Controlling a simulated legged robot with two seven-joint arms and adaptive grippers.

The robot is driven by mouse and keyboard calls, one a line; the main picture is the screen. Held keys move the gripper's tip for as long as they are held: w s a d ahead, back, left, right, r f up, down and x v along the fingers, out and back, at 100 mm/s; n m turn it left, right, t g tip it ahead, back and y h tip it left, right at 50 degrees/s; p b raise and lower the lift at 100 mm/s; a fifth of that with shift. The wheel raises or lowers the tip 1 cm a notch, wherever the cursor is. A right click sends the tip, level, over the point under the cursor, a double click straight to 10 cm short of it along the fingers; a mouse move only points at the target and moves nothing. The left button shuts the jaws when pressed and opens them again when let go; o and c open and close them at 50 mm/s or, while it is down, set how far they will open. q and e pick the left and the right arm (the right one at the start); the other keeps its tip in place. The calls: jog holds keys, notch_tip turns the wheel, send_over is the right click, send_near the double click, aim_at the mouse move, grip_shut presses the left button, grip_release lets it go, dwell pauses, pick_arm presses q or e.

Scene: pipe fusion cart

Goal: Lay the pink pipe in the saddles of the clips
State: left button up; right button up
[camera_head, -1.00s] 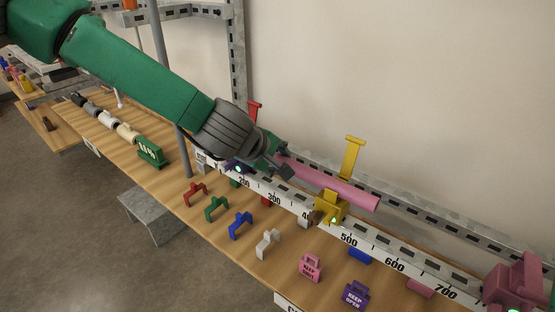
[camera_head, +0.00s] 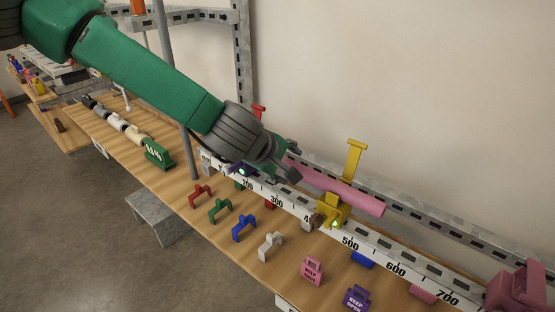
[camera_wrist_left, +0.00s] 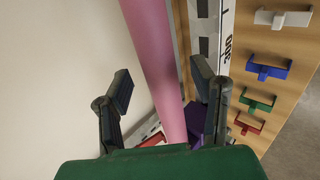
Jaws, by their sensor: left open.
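The pink pipe (camera_head: 352,197) lies along the white ruler rail, its right end past the yellow clip (camera_head: 332,212). It appears to rest at the yellow clip, but I cannot tell whether it is fully seated. The yellow lever (camera_head: 354,160) stands upright behind it. A purple clip (camera_head: 238,169) sits further left, mostly hidden by my left arm; purple also shows beside the pipe in the left wrist view (camera_wrist_left: 196,116). My left gripper (camera_head: 293,163) is open at the pipe's left part. In the left wrist view the pipe (camera_wrist_left: 156,60) passes between the spread fingers (camera_wrist_left: 161,88).
Red (camera_head: 201,195), green (camera_head: 219,210), blue (camera_head: 243,228) and white (camera_head: 270,245) brackets stand in front of the rail (camera_head: 385,253). A large pink block (camera_head: 515,290) is at lower right.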

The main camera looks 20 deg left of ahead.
pick_arm(q)
jog(key=v, duration=0.4)
jog(key=shift+s+d+r, duration=0.1)
jog(key=shift+d+r, duration=0.05)
jog(key=shift+r, duration=0.15)
jog(key=a+f+v, duration=0.1)
jog(key=v, duration=0.6)
jog(key=s+a+f+m+g+y+b, duration=0.1)
jog(key=s+a+f+m+g, duration=0.2)
jog(key=f, duration=0.8)
jog(key=s+a+f+m+y+b, duration=0.1)
jog(key=s+f+m, duration=0.2)
jog(key=s+f, duration=0.5)
jog(key=s+a+f+m+g+b, duration=0.1)
jog(key=s+f+m, duration=0.3)
jog(key=s+f, duration=0.4)
jog(key=s+a+f+m+g+y+b, duration=0.1)
jog(key=s+a+f+m+g, duration=0.2)
jog(key=s+f, duration=0.6)
jog(key=shift+s+a+f+m+g, duration=0.2)
jog(key=shift+f+m+g, duration=0.1)
jog(key=shift+f+m, duration=0.5)
pick_arm(e)
notch_tip(320, 180, down, 4)
jog(key=shift+w, duration=0.1)
pick_arm(q)
jog(key=shift+a, duration=0.2)
pick_arm(e)
jog(key=shift+a+r, duration=0.1)
jog(key=shift+a, duration=0.1)
